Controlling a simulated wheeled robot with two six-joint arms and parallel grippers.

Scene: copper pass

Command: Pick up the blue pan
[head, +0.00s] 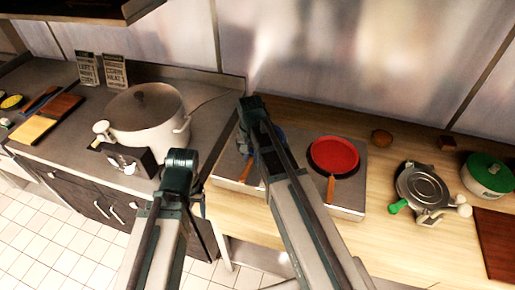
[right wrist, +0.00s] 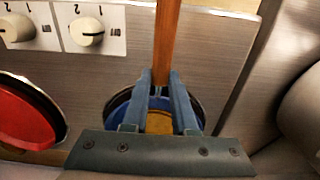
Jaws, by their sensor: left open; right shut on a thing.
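The blue pan (right wrist: 157,103) lies below my right gripper in the right wrist view, with its wooden handle (right wrist: 167,40) running up between the fingers. My right gripper (right wrist: 158,82) is shut on the handle close to the pan. In the head view, my right arm covers most of the blue pan (head: 279,133), and part of its handle (head: 246,168) shows to the left of the arm.
A red pan (head: 334,155) sits to the right on the same steel stove (head: 345,200); it also shows in the right wrist view (right wrist: 22,115). A large pot (head: 147,122) stands on the left counter. A green-lidded pot (head: 488,175) and a grey lidded pan (head: 422,186) stand at right.

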